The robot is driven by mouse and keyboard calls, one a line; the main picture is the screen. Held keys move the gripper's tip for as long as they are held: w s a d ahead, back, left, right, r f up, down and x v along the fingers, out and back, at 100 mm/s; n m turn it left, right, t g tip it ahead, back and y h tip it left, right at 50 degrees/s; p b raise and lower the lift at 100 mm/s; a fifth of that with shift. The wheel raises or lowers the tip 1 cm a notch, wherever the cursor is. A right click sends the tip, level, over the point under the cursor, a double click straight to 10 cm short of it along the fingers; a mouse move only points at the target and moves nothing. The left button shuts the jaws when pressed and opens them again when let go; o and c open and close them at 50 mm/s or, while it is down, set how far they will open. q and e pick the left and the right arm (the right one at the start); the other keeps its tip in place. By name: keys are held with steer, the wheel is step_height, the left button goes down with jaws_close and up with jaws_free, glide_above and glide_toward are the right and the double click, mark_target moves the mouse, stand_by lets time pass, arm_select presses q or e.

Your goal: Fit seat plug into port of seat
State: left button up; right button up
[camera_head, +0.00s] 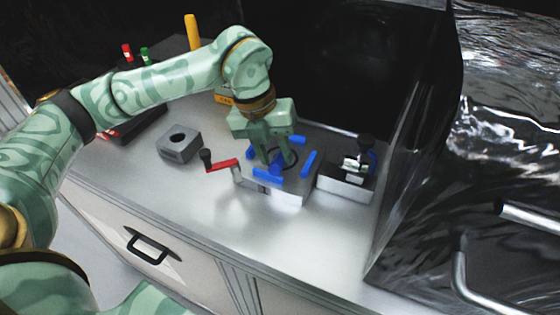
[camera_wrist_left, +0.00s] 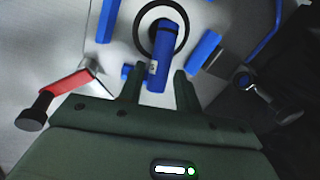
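The blue seat plug (camera_wrist_left: 165,45) is a cylinder with a dark band; in the wrist view it runs from inside the black-ringed port (camera_wrist_left: 183,38) to between my left fingers. The head view shows part of the plug (camera_head: 277,167) below the fingertips, over the port of the seat, a light metal block (camera_head: 290,198). How deep it sits I cannot tell. My left gripper (camera_wrist_left: 159,70) is around the plug, fingers apart, with narrow gaps showing on both sides; in the head view it points down over the block (camera_head: 275,156). My right gripper is not in view.
A red crank with a black knob (camera_head: 222,165) stands at the block's left, and several blue pads surround the port. A grey bored housing (camera_head: 180,144) lies further left. A smaller fixture (camera_head: 346,183) stands to the right. The front counter strip is clear.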

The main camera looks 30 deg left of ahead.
arm_select(q)
steer(key=shift+x, duration=1)
steer(key=shift+r, duration=0.1)
jaws_close()
